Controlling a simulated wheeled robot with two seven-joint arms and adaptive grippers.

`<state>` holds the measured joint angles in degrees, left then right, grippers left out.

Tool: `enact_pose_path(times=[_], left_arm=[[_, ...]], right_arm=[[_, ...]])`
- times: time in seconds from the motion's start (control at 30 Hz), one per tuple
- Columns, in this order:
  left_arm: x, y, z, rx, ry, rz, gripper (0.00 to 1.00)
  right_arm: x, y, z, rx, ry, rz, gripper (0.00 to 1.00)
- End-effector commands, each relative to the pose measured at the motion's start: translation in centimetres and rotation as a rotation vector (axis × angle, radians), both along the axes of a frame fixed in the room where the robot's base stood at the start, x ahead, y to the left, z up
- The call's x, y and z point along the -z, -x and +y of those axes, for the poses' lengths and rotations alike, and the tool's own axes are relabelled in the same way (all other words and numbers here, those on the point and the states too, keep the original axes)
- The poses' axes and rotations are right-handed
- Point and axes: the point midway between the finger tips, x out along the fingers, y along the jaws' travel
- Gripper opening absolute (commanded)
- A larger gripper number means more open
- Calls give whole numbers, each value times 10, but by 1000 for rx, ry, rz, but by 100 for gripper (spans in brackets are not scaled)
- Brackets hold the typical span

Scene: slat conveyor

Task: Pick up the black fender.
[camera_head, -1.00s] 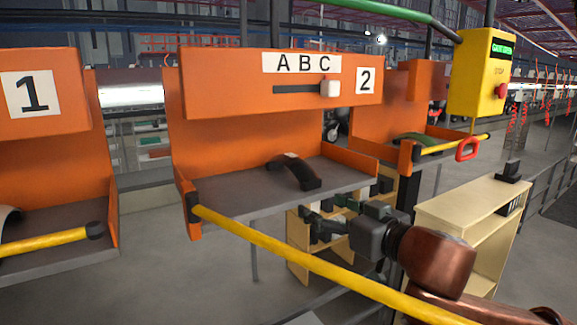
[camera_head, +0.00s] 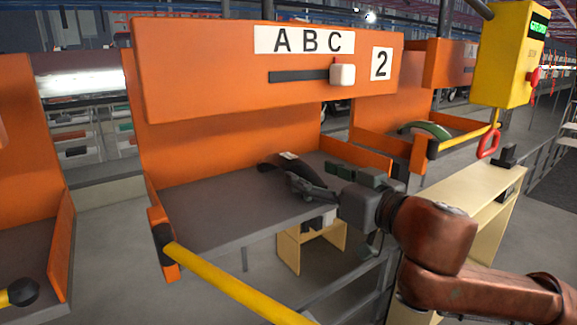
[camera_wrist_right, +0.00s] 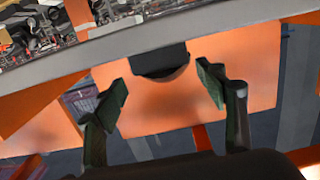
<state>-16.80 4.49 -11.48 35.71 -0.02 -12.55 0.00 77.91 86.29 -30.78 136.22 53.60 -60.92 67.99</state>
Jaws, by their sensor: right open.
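The black fender (camera_head: 276,163), a dark curved piece with a small white label, lies on the grey shelf (camera_head: 205,215) of orange station 2. My right gripper (camera_head: 325,181) reaches in from the right, at the fender's near right end, and partly hides it. In the right wrist view the open fingers (camera_wrist_right: 165,92) stand on either side of the fender's dark end (camera_wrist_right: 161,62), with gaps visible. My left gripper is not in view.
A yellow control box (camera_head: 505,55) hangs at right, above a beige shelf unit (camera_head: 470,205). A green fender (camera_head: 427,129) lies in the station behind.

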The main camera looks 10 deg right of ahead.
Motion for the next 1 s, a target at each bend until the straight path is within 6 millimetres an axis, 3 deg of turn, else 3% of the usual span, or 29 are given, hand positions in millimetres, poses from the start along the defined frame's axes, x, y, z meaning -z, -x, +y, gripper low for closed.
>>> enact_pose_path(times=[0.2, 0.47, 0.6, 0.73, 1.0], left_arm=[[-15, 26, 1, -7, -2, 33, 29], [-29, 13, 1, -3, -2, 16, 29], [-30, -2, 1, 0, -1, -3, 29], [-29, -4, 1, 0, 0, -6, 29], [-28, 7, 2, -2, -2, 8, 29]], right_arm=[[-3, -24, 16, -9, 0, 3, 65], [-2, -52, 27, -4, 0, 0, 65], [0, -55, 27, -3, 0, 0, 65], [0, -55, 26, -2, 0, 0, 64], [0, -54, 26, -2, 0, 0, 46]])
